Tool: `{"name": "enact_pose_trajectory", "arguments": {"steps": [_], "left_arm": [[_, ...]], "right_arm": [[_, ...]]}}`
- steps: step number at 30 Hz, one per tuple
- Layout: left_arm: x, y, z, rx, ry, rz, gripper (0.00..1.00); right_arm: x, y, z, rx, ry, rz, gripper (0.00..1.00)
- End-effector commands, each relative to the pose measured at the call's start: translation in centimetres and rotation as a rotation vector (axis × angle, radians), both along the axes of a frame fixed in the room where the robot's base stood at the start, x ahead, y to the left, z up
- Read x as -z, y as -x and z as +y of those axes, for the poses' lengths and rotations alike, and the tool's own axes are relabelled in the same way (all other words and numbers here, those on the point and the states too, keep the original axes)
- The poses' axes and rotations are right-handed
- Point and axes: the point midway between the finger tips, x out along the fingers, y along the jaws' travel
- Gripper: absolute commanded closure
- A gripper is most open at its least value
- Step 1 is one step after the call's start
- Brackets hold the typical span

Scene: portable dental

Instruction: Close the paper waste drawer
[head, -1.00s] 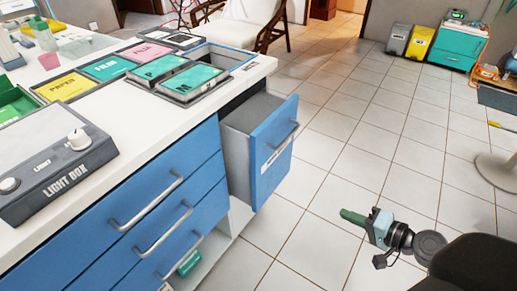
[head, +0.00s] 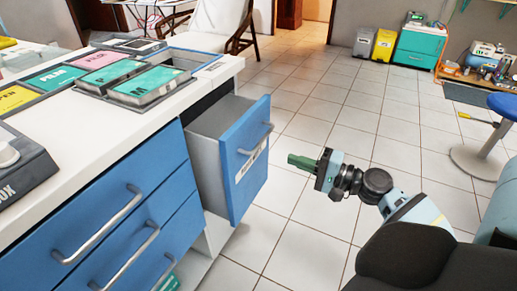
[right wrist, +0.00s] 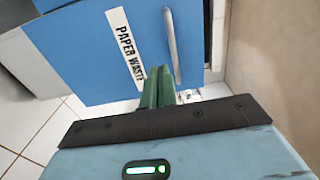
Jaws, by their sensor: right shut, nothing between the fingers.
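The paper waste drawer (head: 245,155) is a blue-fronted grey drawer at the right end of the blue cabinet, and it stands pulled out. Its front carries a metal handle (head: 257,139) and a white label. In the right wrist view the drawer front (right wrist: 90,50) shows the label "PAPER WASTE" (right wrist: 130,55) beside the handle (right wrist: 172,45). My right gripper (head: 292,161) is to the right of the drawer front, with its green fingers shut, empty and pointing toward it. In the right wrist view the fingertips (right wrist: 160,72) overlap the front near the handle; contact cannot be told.
The counter (head: 170,110) above holds coloured film and paper boxes. Other closed blue drawers (head: 100,210) with handles are to the left. A blue stool (head: 500,105) stands at the right. The tiled floor (head: 330,110) right of the drawer is clear.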

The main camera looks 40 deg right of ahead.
Motion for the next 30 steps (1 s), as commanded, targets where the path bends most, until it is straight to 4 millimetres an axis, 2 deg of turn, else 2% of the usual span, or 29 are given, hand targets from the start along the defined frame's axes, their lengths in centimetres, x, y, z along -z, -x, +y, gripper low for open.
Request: {"name": "enact_pose_trajectory", "arguments": {"steps": [6, 15, 22, 30], "left_arm": [[0.1, 0.1, 0.0, 0.0, 0.0, 0.001, 0.49], [0.3, 0.3, 0.0, 0.0, 0.0, 0.006, 0.49], [0.3, 0.3, 0.0, 0.0, 0.0, 0.008, 0.49], [0.3, 0.5, -0.1, -0.001, 0.001, 0.012, 0.49]], "right_arm": [[-0.1, -4.0, 1.6, -0.001, 0.001, -0.002, 1.0], [0.0, -8.4, 3.4, -0.001, 0.002, -0.001, 1.0], [0.0, -10.1, 4.2, 0.0, 0.001, 0.0, 1.0], [0.1, -10.4, 4.3, 0.0, 0.001, 0.001, 1.0]]}}
